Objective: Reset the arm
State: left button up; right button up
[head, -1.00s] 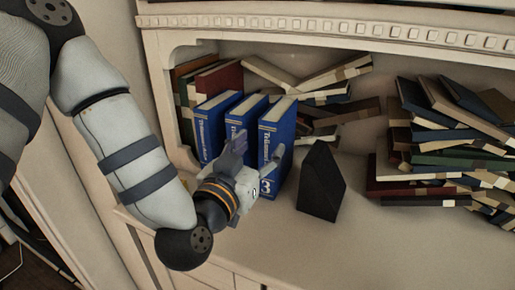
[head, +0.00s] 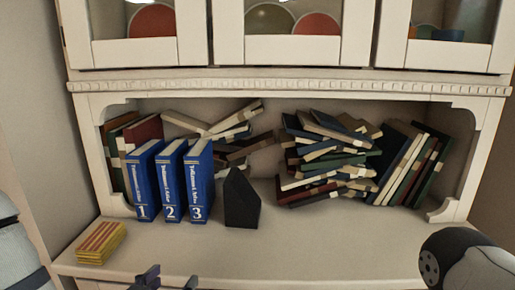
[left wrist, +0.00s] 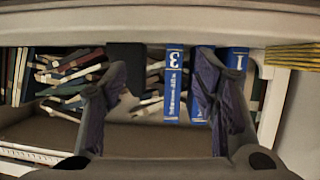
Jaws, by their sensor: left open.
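My left gripper (head: 168,281) shows only by its fingertips at the bottom edge of the head view, in front of the shelf. In the left wrist view my left gripper (left wrist: 160,80) has its two fingers wide apart with nothing held between them. Blue books 1 (head: 143,184), 2 (head: 171,184) and 3 (head: 199,184) stand upright in a row on the shelf, apart from the gripper. Book 3 also shows in the left wrist view (left wrist: 173,85), beyond the gap between the fingers. My right gripper is out of view.
A black bookend (head: 241,200) stands right of book 3. A pile of mixed books (head: 325,160) lies further right. A yellow and red stack (head: 101,243) lies at the front left. The counter front (head: 300,250) is clear. Glass-door cupboards (head: 300,70) are above.

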pick_arm(q)
jog(key=s+a+f+g, duration=0.1)
jog(key=s+f+g, duration=0.7)
jog(key=s+f, duration=0.75)
jog(key=s+a+f+g+y, duration=0.1)
jog(key=s+f+g, duration=0.3)
jog(key=s, duration=0.6)
jog(key=s+a+f+n+g+y, duration=0.1)
jog(key=s+a+f+g, duration=0.2)
jog(key=s, duration=0.7)
jog(key=shift+s+a+f+g, duration=0.35)
jog(key=shift+a+g, duration=0.25)
jog(key=shift+g, duration=0.1)
